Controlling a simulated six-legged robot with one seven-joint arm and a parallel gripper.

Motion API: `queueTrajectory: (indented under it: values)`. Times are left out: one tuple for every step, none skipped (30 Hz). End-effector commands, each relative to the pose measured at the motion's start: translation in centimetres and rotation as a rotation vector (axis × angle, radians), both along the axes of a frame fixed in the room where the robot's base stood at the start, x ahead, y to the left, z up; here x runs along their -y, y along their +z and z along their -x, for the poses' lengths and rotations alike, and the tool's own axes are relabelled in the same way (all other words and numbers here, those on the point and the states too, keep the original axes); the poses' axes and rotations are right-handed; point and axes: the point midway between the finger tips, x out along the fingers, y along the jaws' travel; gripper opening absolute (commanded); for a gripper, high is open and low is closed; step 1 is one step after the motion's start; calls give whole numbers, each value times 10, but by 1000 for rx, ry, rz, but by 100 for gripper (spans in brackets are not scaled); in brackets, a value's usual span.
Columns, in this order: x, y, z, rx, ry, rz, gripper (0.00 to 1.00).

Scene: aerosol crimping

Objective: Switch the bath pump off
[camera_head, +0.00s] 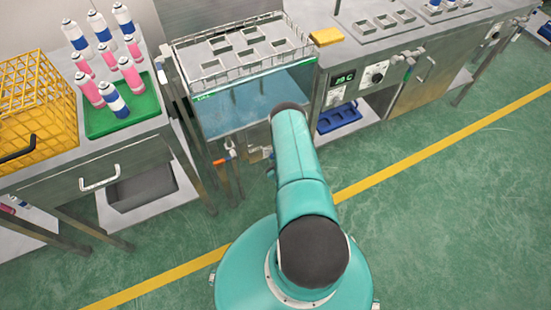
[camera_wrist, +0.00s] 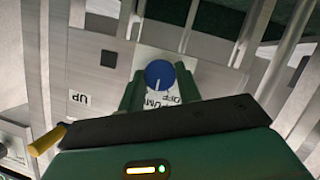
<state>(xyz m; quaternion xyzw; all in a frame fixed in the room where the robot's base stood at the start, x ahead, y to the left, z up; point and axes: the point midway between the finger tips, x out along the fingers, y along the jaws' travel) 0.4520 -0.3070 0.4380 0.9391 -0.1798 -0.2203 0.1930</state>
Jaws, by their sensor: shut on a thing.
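A round blue knob (camera_wrist: 159,72) with a white pointer line sits on a pale panel in the wrist view. The pointer runs toward the lower edge of the picture. A white label (camera_wrist: 172,98) beside it shows part of "PUMP" and "OFF", turned over and partly covered by my gripper. My gripper (camera_wrist: 159,78) has its two green fingers on either side of the knob and is shut on it. In the head view, the water bath (camera_head: 245,108) stands behind my arm. The knob and my gripper are hidden there.
A yellow-tipped lever (camera_wrist: 46,140) and an "UP" label (camera_wrist: 77,98) are left of the knob. In the head view, a green tray (camera_head: 120,122) of cans and a yellow crate (camera_head: 35,100) stand left of the bath. The green floor (camera_head: 440,190) is clear at right.

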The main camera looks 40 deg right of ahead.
Motion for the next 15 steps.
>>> queueTrajectory:
  values:
    - [-3, 0, -2, -10, 6, 43, 11]
    - [-2, 0, -1, -19, 5, 70, 11]
    - [-3, 0, -2, -29, 6, 107, 11]
    - [-3, 0, -2, -35, 6, 133, 11]
    - [-3, 0, -2, -43, 6, 159, 11]
    - [-3, -1, -2, -54, 5, 194, 11]
    - [-3, -1, -2, -61, 6, 217, 11]
    - [-3, -1, -2, -68, 5, 242, 11]
    - [-3, -1, -2, -77, 5, 273, 11]
    - [-4, -1, -2, -82, 6, 294, 11]
    - [-3, -1, -2, -89, 4, 316, 11]
    - [-3, -1, -2, -96, 5, 342, 11]
    - [-3, -1, -2, -101, 5, 361, 11]
    - [-3, -1, -2, -107, 4, 378, 11]
    - [-4, -1, -2, -113, 5, 399, 11]
